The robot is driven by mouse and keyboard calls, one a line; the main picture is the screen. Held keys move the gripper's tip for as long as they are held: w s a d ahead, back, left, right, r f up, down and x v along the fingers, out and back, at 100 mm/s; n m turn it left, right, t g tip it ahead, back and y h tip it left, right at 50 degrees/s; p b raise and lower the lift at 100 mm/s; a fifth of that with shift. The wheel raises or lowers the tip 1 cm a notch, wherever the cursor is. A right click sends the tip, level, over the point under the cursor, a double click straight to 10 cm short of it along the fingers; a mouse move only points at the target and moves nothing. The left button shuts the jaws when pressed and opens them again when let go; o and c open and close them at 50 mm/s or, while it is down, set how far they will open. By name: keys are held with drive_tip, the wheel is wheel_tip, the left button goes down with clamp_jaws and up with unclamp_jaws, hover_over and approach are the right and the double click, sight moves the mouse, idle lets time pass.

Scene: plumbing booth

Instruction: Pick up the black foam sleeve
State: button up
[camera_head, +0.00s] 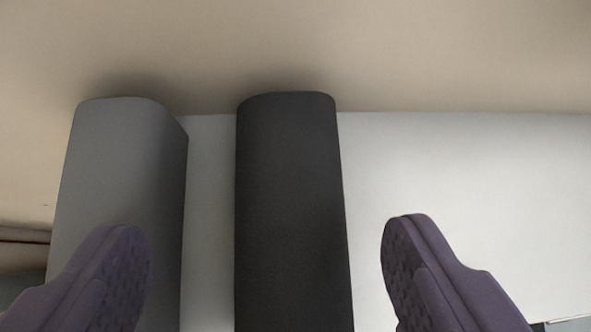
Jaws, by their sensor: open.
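The black foam sleeve (290,200) is a long dark cylinder running away from me on a white surface, its far end close to a beige wall. My gripper (265,265) is open, with one purple padded finger at the lower left and the other at the lower right. The sleeve shows between the two fingers, with gaps on both sides. It looks nearer the right finger than the left one. No contact with the sleeve is visible. The near end of the sleeve is cut off by the bottom edge of the picture.
A grey foam-like cylinder (125,180) lies parallel on the left, a narrow gap from the black sleeve. My left finger overlaps it in the picture. The white surface (470,190) is bare to the right. The beige wall (400,50) closes off the back.

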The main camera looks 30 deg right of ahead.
sight(290, 225)
drive_tip(key=f, duration=0.1)
drive_tip(key=w+d+f, duration=0.1)
drive_tip(key=w+f, duration=0.1)
drive_tip(key=shift+w+d+f+p, duration=0.1)
drive_tip(key=shift+w+d+p, duration=0.05)
drive_tip(key=shift+d+p, duration=0.25)
drive_tip(key=shift+w+a+f, duration=0.1)
drive_tip(key=shift+w+f, duration=0.15)
drive_tip(key=shift+s+r, duration=0.1)
drive_tip(key=shift+s, duration=0.05)
drive_tip(key=shift+c, duration=0.8)
drive_tip(key=c, duration=1)
drive_tip(key=shift+o, duration=0.2)
